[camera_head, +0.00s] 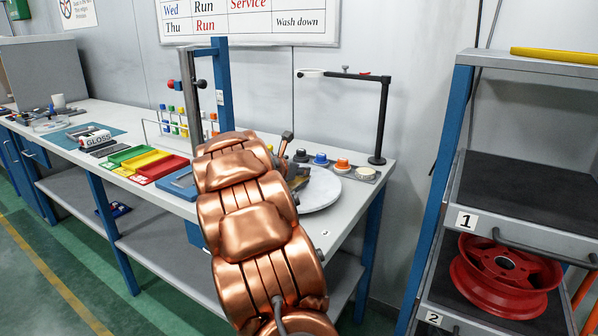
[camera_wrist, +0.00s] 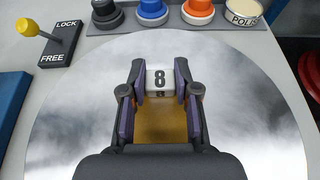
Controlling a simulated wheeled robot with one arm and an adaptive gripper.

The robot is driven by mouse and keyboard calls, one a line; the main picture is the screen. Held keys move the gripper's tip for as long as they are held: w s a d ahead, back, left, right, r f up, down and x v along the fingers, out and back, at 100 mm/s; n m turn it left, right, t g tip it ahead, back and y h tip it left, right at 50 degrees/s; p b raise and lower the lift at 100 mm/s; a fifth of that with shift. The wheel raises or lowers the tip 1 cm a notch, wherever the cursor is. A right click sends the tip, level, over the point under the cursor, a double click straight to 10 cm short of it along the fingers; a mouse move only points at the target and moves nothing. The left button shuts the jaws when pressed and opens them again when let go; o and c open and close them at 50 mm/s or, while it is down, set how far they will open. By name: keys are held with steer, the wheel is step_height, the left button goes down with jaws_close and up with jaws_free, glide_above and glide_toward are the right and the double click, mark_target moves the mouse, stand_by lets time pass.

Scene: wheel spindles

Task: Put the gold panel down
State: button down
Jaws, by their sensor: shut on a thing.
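The gold panel (camera_wrist: 160,126) is between the two fingers of my gripper (camera_wrist: 160,80) in the wrist view. A white tag marked 8 (camera_wrist: 159,78) shows at its far end. My gripper is shut on the panel, over a round pale plate (camera_wrist: 70,112). The same round plate (camera_head: 322,192) lies on the bench in the head view, where my copper-coloured arm partly hides it. Whether the panel touches the plate is hard to tell.
Black, blue (camera_wrist: 152,10) and orange (camera_wrist: 198,10) knobs and a polish tin (camera_wrist: 242,10) line the plate's far side. A LOCK/FREE lever (camera_wrist: 58,45) stands left. Red (camera_head: 158,169), yellow and green trays sit along the bench. A shelf rack holds a red wheel (camera_head: 480,285).

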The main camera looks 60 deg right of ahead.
steer(key=c, duration=0.9)
jaws_free()
steer(key=shift+o, duration=0.2)
steer(key=shift+r, duration=0.15)
steer(key=v, duration=1.2)
steer(key=shift+a+p, duration=0.1)
steer(key=shift+p, duration=0.2)
